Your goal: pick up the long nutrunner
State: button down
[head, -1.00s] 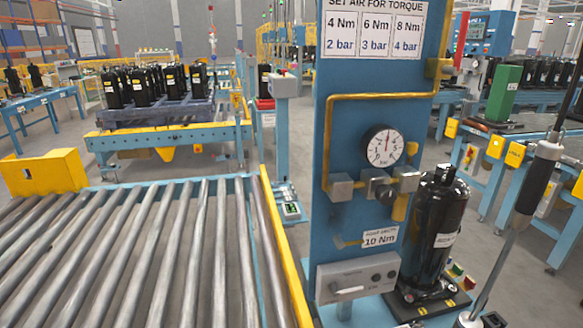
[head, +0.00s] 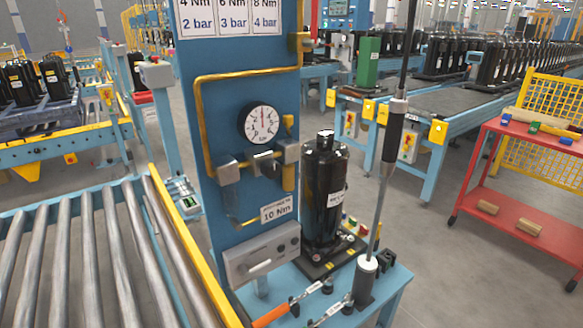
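The long nutrunner (head: 392,138) stands nearly upright, leaning slightly, at the right of the blue bench in the head view. It has a black grip, a pale collar above it and a long thin grey shaft. Its lower end sits at a black holder with a white top (head: 366,270). A dark line runs up from it out of the picture. My gripper is not in view.
A black compressor (head: 324,195) stands just left of the nutrunner. A blue gauge panel (head: 240,70) rises beside it. An orange-handled tool (head: 272,316) lies at the bench front. A red cart (head: 530,205) stands right, with open floor between.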

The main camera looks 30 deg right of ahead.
aim_at(398, 107)
jog(key=i+l+z, duration=0.2)
jog(key=l, duration=0.2)
jog(key=i+l+z, duration=0.2)
jog(key=i+l, duration=0.15)
jog(key=j+z, duration=0.25)
jog(key=j, duration=0.4)
jog(key=j+z, duration=0.25)
jog(key=j, duration=0.4)
